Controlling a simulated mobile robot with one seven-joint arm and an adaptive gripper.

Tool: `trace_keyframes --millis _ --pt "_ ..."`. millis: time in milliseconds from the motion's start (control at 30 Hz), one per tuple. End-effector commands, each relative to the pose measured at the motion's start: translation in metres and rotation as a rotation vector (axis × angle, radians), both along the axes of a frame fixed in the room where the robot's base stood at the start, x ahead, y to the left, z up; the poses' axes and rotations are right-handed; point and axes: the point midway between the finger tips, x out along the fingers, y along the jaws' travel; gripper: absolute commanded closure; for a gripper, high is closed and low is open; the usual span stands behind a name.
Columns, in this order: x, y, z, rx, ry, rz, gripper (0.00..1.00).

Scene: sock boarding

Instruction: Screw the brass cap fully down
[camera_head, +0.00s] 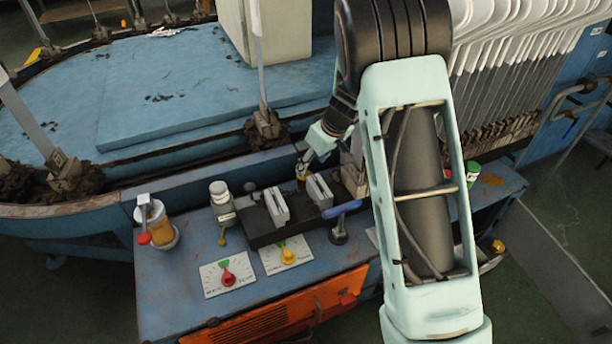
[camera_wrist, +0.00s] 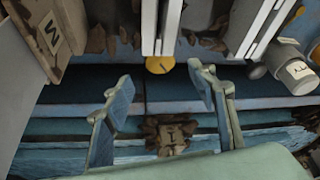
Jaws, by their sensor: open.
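The brass cap is a round yellow disc with a dark mark on its face (camera_wrist: 160,64), in the upper middle of the wrist view. It sits by the ends of pale upright plates. What it is threaded on is hidden, so how far down it sits cannot be told. My gripper (camera_wrist: 160,77) is open, its two blue-grey fingers spread on either side below the cap, apart from it and holding nothing. In the head view my gripper (camera_head: 302,168) is small, behind the pale plates (camera_head: 319,190) on the bench. A yellowish spot there may be the cap.
A dark block (camera_head: 262,236) carries the pale plates on the blue bench (camera_head: 185,290). A grey-capped bottle (camera_head: 222,203) and an amber jar (camera_head: 158,222) stand left. Dial cards (camera_head: 228,273) lie in front. A blue-handled lever (camera_head: 342,209) stands close by. White sock forms (camera_head: 520,35) are behind.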

Motion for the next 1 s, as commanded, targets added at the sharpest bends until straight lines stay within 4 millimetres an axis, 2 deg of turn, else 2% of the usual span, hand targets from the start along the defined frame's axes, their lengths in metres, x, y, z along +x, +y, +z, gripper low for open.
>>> trace_keyframes --millis 33,200,400,800,1000 --pt "0.002 0.003 -0.015 -0.002 0.002 0.002 0.48" --pt "0.012 0.011 -0.043 -0.002 0.001 0.000 0.48" --pt "0.019 0.017 -0.063 -0.001 0.000 -0.001 0.48" --pt "0.021 0.018 -0.068 -0.001 -0.001 -0.002 0.49" --pt "0.021 0.018 -0.068 -0.001 -0.001 -0.002 0.71"
